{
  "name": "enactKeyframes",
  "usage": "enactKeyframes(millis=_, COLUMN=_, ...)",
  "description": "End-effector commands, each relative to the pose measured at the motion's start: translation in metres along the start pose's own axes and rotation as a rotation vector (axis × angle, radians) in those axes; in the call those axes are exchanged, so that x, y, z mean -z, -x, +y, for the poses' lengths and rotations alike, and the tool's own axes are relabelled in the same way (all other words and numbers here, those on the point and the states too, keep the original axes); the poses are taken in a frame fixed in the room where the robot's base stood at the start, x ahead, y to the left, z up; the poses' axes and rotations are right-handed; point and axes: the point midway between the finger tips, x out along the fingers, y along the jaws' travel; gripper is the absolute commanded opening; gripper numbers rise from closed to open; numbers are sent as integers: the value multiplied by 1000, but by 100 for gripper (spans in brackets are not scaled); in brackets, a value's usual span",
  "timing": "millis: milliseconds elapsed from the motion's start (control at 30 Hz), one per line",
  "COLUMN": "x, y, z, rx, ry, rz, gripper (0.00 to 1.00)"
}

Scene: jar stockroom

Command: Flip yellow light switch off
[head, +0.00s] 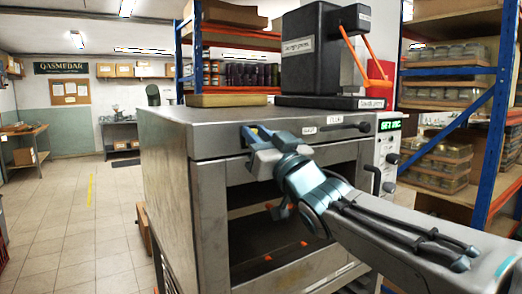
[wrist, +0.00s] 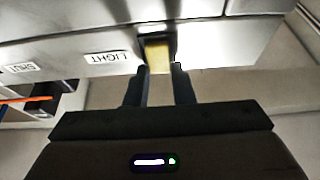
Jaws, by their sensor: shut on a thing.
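The yellow light switch (wrist: 156,54) sits in a dark recess in the pale metal front of the oven, beside a "LIGHT" label (wrist: 107,58) that appears upside down in the wrist view. My gripper (wrist: 160,70) is shut on the yellow switch, with one dark finger on each side of it. In the head view my gripper (head: 258,135) is at the upper left of the oven's front (head: 215,171). The switch is hidden behind the gripper there. I cannot tell whether the switch is set on or off.
A dark handle (head: 345,127) is to the right of my gripper on the oven front. A black grinder-like machine (head: 312,55) and a flat tan box (head: 226,100) stand on the oven's top. Blue-and-orange racks (head: 475,120) stand to the right. The tiled floor (head: 70,230) at left is mostly clear.

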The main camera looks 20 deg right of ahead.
Motion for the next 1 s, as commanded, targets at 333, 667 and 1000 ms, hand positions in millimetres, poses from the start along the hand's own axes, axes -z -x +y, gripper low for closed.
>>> enactKeyframes(millis=333, x=-3, y=0, z=0, rx=-1, ry=0, rz=5, gripper=0)
enactKeyframes(millis=667, x=-2, y=0, z=0, rx=0, ry=0, rz=7, gripper=44)
enactKeyframes(millis=1000, x=-7, y=9, z=0, rx=5, ry=-4, rz=8, gripper=44)
